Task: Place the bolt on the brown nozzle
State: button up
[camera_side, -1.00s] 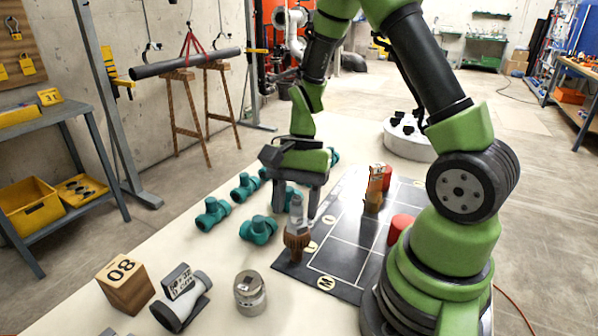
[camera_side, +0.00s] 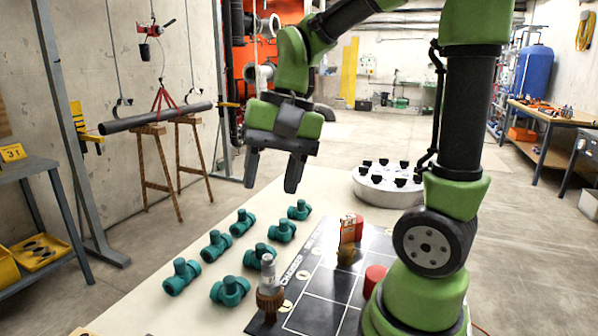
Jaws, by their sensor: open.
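The bolt (camera_side: 268,270), a small grey piece with a narrower top, stands upright on the brown nozzle (camera_side: 270,300). The nozzle stands near the left edge of the dark marked mat (camera_side: 318,308). My gripper (camera_side: 272,178) is open and empty, with its fingers pointing down, high above the table and well clear of the bolt. Nothing hides the bolt; the exact seating between bolt and nozzle is too small to tell.
Several green pipe fittings (camera_side: 230,290) lie left of the mat. A brown piece with a red and tan block (camera_side: 350,232) on it and a red cylinder (camera_side: 374,280) stand on the mat. A round grey holder with black knobs (camera_side: 388,186) is behind.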

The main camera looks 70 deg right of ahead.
jog(key=s+a+r+n+t, duration=0.3)
jog(key=s+a+n+t, duration=0.1)
jog(key=s+n+t, duration=0.1)
jog(key=shift+s+a+r+n, duration=0.2)
jog(key=shift+s+a+n, duration=0.1)
jog(key=shift+s+n, duration=0.5)
